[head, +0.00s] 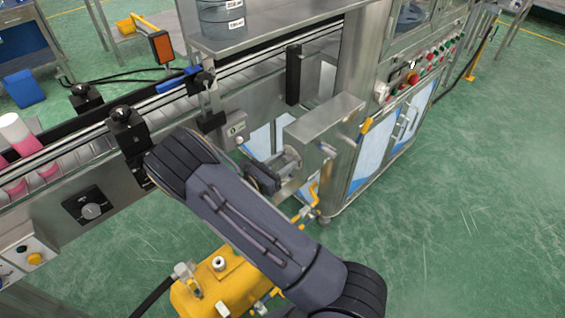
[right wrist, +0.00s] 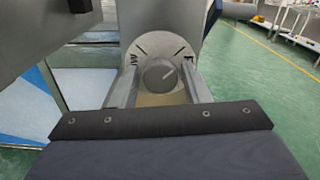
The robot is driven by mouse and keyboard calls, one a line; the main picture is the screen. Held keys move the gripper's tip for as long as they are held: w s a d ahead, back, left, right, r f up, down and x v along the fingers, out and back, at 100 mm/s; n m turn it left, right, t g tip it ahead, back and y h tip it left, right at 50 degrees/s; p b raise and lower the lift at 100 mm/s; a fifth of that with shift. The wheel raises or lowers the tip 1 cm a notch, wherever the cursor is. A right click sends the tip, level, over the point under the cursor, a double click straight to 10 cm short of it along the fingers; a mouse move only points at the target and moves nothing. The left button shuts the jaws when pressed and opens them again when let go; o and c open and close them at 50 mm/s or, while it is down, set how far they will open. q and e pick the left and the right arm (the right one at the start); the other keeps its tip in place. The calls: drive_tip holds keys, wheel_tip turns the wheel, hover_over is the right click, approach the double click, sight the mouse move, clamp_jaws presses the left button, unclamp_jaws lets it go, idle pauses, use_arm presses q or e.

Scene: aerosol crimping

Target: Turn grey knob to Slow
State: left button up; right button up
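The grey knob (right wrist: 159,76) is round, with a light pointer line toward the upper right in the right wrist view. It sits on a grey dial face with dark tick marks; lettering at its left and right edges is partly hidden. In the head view the dial's metal box (head: 326,130) stands out from the machine, and my right gripper (head: 283,172) is at its left side. In the wrist view my right gripper (right wrist: 160,84) has one finger on each side of the knob, with a visible gap on both sides. My left gripper is out of view.
Another knob (head: 91,211) is on a black plate on the conveyor's front. A grey box with a small button (head: 236,130) is left of the metal box. A yellow compressor (head: 222,284) stands on the floor below my arm. Green floor is clear at the right.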

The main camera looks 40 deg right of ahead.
drive_tip(key=c, duration=0.7)
drive_tip(key=shift+o, duration=0.2)
drive_tip(key=n+p, duration=0.2)
drive_tip(key=n, duration=0.1)
drive_tip(key=shift+r+p, duration=0.15)
drive_tip(key=shift+p, duration=0.2)
drive_tip(key=n+p, duration=0.2)
drive_tip(key=n, duration=0.2)
drive_tip(key=n+p, duration=0.2)
drive_tip(key=n, duration=0.3)
drive_tip(key=shift+w+n, duration=0.1)
drive_tip(key=shift+n, duration=0.2)
drive_tip(key=n, duration=0.3)
drive_tip(key=n+p, duration=0.1)
drive_tip(key=n, duration=0.1)
drive_tip(key=shift+f, duration=0.3)
drive_tip(key=shift+n, duration=0.3)
